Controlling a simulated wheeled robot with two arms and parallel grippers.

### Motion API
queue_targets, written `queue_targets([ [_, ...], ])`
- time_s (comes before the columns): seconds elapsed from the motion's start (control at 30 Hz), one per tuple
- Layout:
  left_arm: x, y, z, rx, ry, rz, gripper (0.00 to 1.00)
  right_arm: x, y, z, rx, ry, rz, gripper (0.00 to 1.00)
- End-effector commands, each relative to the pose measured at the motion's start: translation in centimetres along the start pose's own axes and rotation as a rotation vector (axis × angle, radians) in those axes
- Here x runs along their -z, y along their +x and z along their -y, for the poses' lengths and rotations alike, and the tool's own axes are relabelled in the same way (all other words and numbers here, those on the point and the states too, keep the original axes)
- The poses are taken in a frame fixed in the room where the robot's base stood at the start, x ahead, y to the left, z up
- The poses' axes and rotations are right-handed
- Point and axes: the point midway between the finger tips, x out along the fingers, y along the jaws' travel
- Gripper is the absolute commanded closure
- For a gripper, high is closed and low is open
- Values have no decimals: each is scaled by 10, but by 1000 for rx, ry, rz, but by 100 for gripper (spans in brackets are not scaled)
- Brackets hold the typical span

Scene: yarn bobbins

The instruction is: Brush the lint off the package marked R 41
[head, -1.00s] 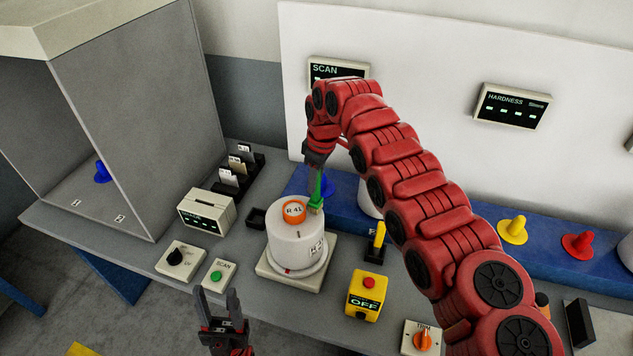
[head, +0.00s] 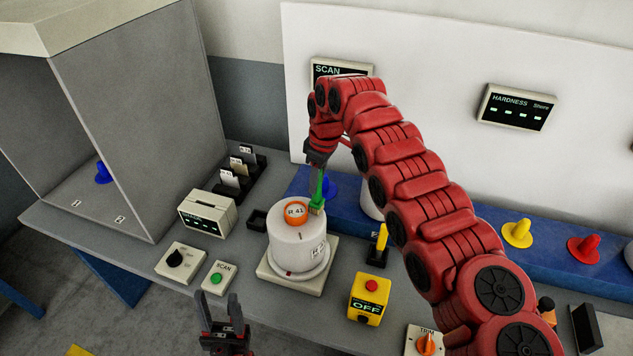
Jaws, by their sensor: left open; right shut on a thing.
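The package marked R 41 (head: 291,245) is a white yarn bobbin with an orange ring on top. It stands upright on a square pale plate (head: 297,277) on the bench. My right gripper (head: 318,172) is shut on a green-handled brush (head: 318,194). The brush's bristle end is at the right upper edge of the package; I cannot tell whether it touches. My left gripper (head: 219,309) is open and empty, low in front of the bench, left of the package. Lint is too small to make out.
A yellow box marked OFF (head: 368,300) and a yellow-handled tool (head: 382,241) stand right of the package. A SCAN button box (head: 218,278), a knob box (head: 181,262) and a display box (head: 208,213) stand left. Colored cones (head: 516,233) line the blue ledge behind.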

Motion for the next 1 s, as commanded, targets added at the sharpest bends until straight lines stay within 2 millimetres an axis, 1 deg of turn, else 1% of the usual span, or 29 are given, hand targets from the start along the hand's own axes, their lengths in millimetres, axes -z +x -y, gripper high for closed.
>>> queue_targets([
  [0.03,-1,-5,0,0,0,0,50,-2,2,0,-2,0,0,100],
  [0.2,-2,-12,-1,0,0,0,50,-5,2,4,-3,-1,2,100],
  [0.33,-3,-17,-1,0,0,0,50,-8,3,7,-3,-1,5,100],
  [0.57,-3,-20,-1,0,0,0,50,-11,4,10,1,0,10,100],
  [1.0,-7,-39,-2,0,0,0,50,-16,5,18,3,1,9,100],
])
